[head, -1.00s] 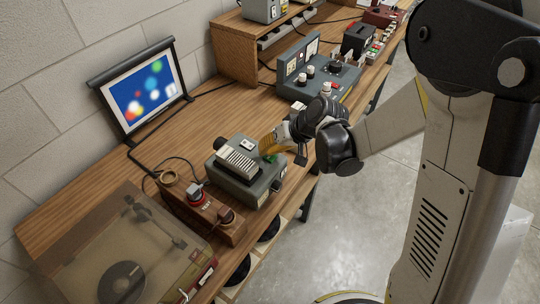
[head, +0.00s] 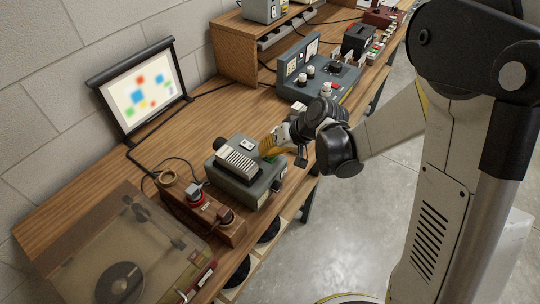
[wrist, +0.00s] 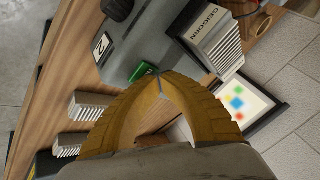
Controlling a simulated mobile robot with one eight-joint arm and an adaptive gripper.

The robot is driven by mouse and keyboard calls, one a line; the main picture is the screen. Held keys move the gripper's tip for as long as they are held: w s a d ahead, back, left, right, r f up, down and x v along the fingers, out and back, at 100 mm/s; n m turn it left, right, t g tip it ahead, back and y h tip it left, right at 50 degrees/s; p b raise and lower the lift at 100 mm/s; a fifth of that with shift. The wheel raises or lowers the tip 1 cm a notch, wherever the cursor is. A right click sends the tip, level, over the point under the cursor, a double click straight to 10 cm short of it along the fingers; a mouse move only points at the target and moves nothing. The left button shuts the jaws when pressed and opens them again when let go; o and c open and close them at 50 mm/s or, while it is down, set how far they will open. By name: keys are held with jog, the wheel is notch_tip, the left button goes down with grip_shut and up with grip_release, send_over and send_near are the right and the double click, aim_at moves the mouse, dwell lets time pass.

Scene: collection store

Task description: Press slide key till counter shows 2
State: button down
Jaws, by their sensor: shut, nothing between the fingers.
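The slide projector (head: 262,188) is a grey-green box on the bench, with a ribbed slide tray (head: 240,161) on top. Its green key (wrist: 143,72) shows in the wrist view right beside my fingertips; its edge is partly hidden by them. The counter (wrist: 102,46) is a small white plate that reads 2 in the wrist view. The projection screen (head: 140,92) shows coloured squares on white; it also shows in the wrist view (wrist: 238,101). My gripper (wrist: 160,80) has yellow fingers, shut and empty, at the key. I cannot tell whether they touch it.
A wooden box with knobs (head: 200,212) and a turntable under a clear cover (head: 120,250) stand in front of the projector. A grey control box (head: 320,78) stands behind my gripper. Cables run along the bench. Bare wood (head: 210,110) lies between screen and projector.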

jog(key=shift+r, duration=0.15)
jog(key=shift+r+p, duration=0.5)
jog(key=shift+r, duration=0.2)
jog(key=shift+r, duration=0.1)
jog(key=shift+r+p, duration=1.75)
jog(key=shift+r, duration=0.65)
